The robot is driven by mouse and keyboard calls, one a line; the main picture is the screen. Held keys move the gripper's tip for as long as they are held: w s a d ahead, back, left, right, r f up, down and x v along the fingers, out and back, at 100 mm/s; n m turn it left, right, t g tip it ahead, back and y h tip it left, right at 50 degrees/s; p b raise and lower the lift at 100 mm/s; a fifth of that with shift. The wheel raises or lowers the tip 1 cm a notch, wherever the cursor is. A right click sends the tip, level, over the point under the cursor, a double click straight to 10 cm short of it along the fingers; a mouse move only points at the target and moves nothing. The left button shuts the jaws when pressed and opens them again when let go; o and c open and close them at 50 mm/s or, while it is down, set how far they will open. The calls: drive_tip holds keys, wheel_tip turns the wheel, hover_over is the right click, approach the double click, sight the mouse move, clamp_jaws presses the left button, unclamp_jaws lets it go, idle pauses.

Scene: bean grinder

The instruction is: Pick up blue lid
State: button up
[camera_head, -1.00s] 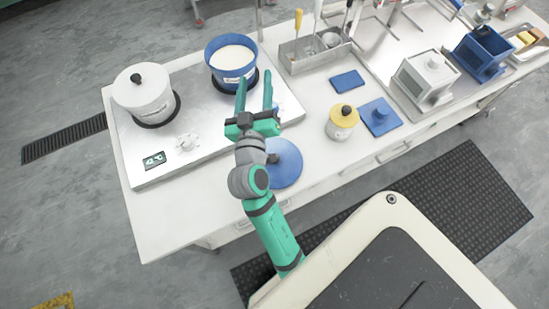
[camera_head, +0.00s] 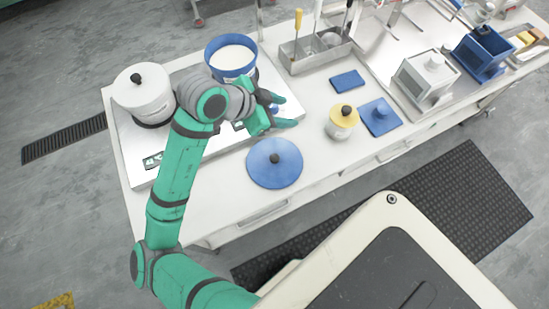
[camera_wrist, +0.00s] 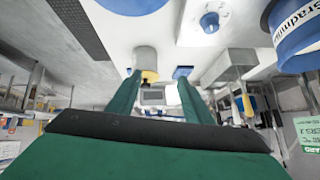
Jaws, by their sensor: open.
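The round blue lid (camera_head: 287,168) with a dark knob lies flat at the table's front edge in the head view. A blue surface cut by the top edge of the wrist view (camera_wrist: 130,4) is probably this lid. My gripper (camera_head: 288,111) is open and empty, above and behind the lid, near the hotplate's right end. Its fingers point right, towards the yellow-lidded jar; they also show in the wrist view (camera_wrist: 160,88). The gripper is apart from the lid. A square blue lid-like piece (camera_head: 385,123) with a knob lies farther right.
The blue pot (camera_head: 229,76) with white contents and the white pot (camera_head: 143,92) stand on the hotplate (camera_head: 210,148). The yellow-lidded jar (camera_head: 341,129) stands right of the gripper. A metal tool holder (camera_head: 310,57) is behind. The table front around the lid is mostly clear.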

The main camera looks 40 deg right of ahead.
sight(274, 158)
drive_tip(key=a+f+m+g+y, duration=0.15)
drive_tip(key=a+f+y, duration=0.3)
drive_tip(key=a, duration=0.55)
drive_tip(key=shift+t, duration=0.25)
drive_tip(key=x, duration=0.7)
drive_tip(key=s+x, duration=0.1)
drive_tip(key=x, duration=0.2)
drive_tip(key=shift+f, duration=0.1)
drive_tip(key=shift+y, duration=0.25)
drive_tip(key=shift+c, duration=0.7)
clamp_jaws()
